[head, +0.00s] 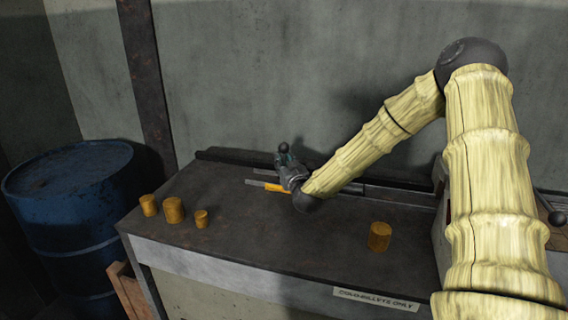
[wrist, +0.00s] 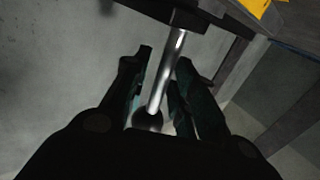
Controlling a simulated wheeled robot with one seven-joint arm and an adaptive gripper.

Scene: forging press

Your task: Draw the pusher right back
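The pusher appears as a bright metal rod (wrist: 167,75) ending in a dark ball knob (wrist: 149,121) in the wrist view. In the head view a dark knob (head: 284,147) shows at my gripper (head: 285,162), over the back part of the bench. In the wrist view the fingers of my gripper (wrist: 162,62) stand on either side of the rod, with the knob near the palm. Gaps show beside the rod, so the fingers look open around it, not clamped. A yellow bar (head: 275,187) lies just below the gripper; the rod's lower end is hidden in the head view.
Three orange-brown billets (head: 173,210) stand at the left of the dark bench (head: 230,240); another billet (head: 380,236) stands front right. A rail (head: 400,196) runs along the back near the wall. A blue drum (head: 75,200) stands left of the bench. The front middle of the bench is clear.

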